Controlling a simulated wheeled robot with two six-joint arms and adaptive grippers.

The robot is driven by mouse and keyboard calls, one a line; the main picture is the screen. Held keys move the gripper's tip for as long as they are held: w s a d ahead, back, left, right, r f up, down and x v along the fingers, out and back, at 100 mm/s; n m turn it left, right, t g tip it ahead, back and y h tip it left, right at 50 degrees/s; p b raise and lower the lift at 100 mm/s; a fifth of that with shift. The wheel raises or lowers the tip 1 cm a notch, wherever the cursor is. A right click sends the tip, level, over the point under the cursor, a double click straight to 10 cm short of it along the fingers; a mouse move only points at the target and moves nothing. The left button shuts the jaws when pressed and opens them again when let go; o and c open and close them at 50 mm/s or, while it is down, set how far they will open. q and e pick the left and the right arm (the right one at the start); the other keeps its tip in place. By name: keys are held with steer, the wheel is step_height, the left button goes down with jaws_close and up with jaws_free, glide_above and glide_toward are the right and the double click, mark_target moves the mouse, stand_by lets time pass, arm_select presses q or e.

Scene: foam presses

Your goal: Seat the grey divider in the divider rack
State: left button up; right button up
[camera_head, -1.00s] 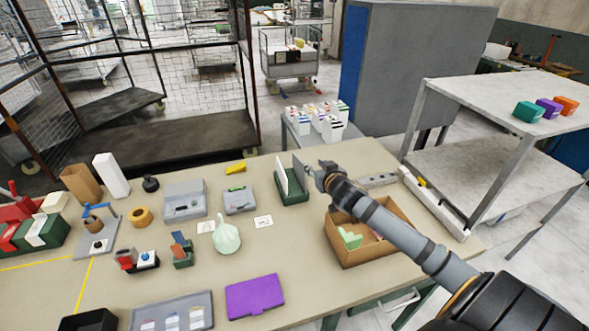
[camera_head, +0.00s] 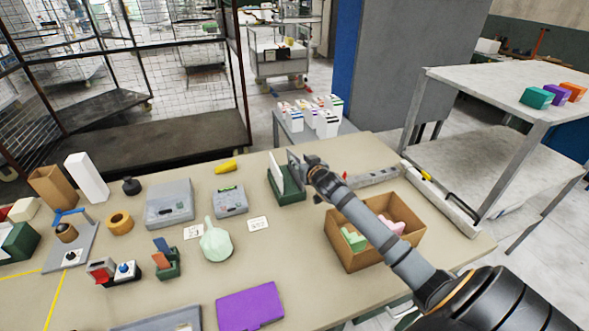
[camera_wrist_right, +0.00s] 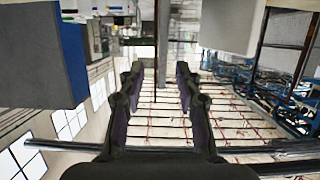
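The divider rack (camera_head: 290,198) is a dark green holder near the far edge of the table. A white divider (camera_head: 277,173) stands upright in its left part. The grey divider (camera_head: 295,168) stands at the rack's right side, close to my right gripper (camera_head: 311,166). Its lower edge is too small to tell whether it is fully seated. In the right wrist view, my right gripper (camera_wrist_right: 160,78) has its fingers apart with nothing visible between them. No divider can be made out in that view. My left gripper is not in view.
A cardboard box (camera_head: 372,250) with green and pink pieces lies below my right arm. A long grey rail (camera_head: 440,200) borders the table's right side.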

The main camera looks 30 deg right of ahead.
mark_target(295, 155)
steer(key=shift+w+f, duration=0.1)
steer(key=shift+w, duration=0.05)
steer(key=shift+w+d, duration=0.1)
steer(key=shift+w, duration=0.1)
steer(key=x, duration=0.2)
steer(key=p+x, duration=0.1)
steer(key=x, duration=0.1)
steer(key=shift+w+p, duration=0.3)
steer(key=shift+w, duration=0.15)
steer(key=shift+s, duration=0.1)
steer(key=shift+c, duration=1.2)
jaws_close()
